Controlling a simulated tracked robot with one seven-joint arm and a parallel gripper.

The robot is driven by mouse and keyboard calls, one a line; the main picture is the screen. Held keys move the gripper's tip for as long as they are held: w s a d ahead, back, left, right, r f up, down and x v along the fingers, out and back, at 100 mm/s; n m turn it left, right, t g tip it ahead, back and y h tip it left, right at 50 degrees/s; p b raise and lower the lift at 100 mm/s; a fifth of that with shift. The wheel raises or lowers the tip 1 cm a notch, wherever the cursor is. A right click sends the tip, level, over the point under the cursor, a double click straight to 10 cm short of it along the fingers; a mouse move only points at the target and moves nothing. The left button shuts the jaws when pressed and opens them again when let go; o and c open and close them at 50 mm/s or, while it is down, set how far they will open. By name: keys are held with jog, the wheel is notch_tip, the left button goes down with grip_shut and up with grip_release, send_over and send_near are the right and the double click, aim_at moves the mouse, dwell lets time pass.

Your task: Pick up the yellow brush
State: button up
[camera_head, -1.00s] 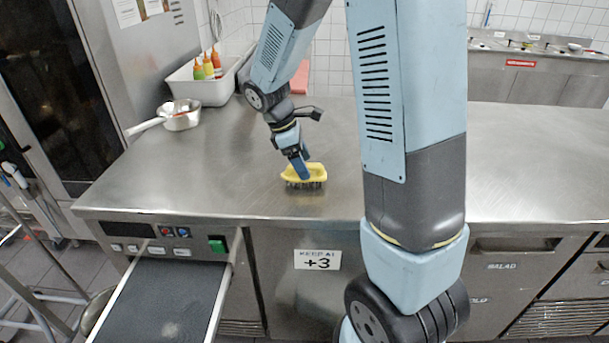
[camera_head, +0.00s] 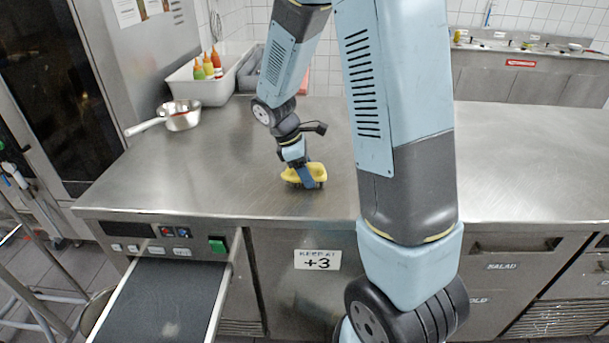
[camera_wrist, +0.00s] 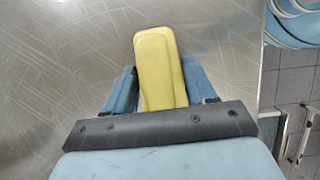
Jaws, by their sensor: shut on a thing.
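The yellow brush (camera_head: 291,175) is at the front part of the steel counter (camera_head: 220,165), with its dark bristles mostly hidden by my gripper. My gripper (camera_head: 306,178) is shut on the brush, coming down from above. In the wrist view the yellow back of the brush (camera_wrist: 158,65) lies between the two blue fingers (camera_wrist: 160,90), one on each side. Whether the bristles still touch the counter I cannot tell.
A metal saucepan (camera_head: 180,115) stands at the counter's left. Behind it is a white tub (camera_head: 195,88) with several sauce bottles (camera_head: 208,66). The counter right of my arm is clear.

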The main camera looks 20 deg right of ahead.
jog(key=c, duration=0.5)
jog(key=shift+r, duration=0.1)
jog(key=shift+r, duration=0.3)
notch_tip(320, 180, up, 3)
jog(key=shift+f, duration=0.2)
jog(key=shift+s+a+r, duration=0.1)
jog(key=shift+s+r, duration=1.5)
jog(key=shift+s, duration=0.75)
jog(key=shift+s+r, duration=1.6)
jog(key=shift+s, duration=0.7)
jog(key=shift+s+a+r, duration=0.1)
jog(key=shift+s+r, duration=1.5)
jog(key=shift+s, duration=0.75)
